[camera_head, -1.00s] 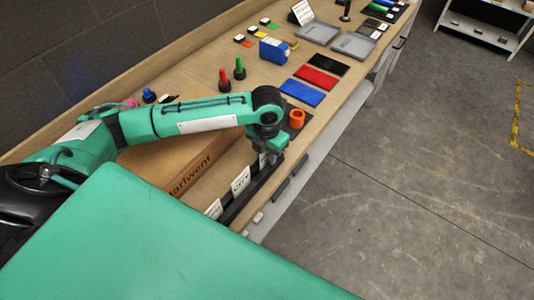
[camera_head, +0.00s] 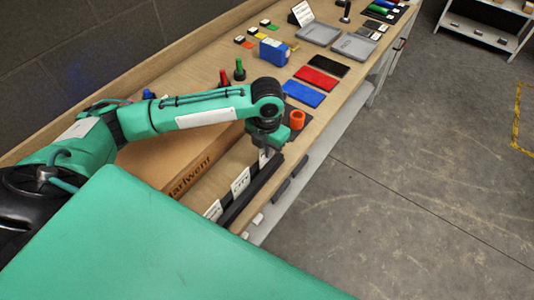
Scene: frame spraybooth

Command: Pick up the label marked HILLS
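White labels stand in a row along a dark rail (camera_head: 252,190) at the bench's front edge. One label (camera_head: 240,181) is in the middle, another (camera_head: 214,210) is nearer me, and a third (camera_head: 264,157) is right under my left gripper. Their print is too small to read, so I cannot tell which says HILLS. My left gripper (camera_head: 268,149) points down at the far label, and its fingers are mostly hidden by its own body. I cannot tell whether it is open or holds that label. My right gripper is out of view.
A cardboard box (camera_head: 180,160) lies behind the rail. An orange ring (camera_head: 297,119) sits just beyond the gripper. Blue (camera_head: 304,94), red (camera_head: 316,79) and black (camera_head: 329,66) plates, grey trays (camera_head: 354,46) and a blue box (camera_head: 273,52) stand farther along the bench.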

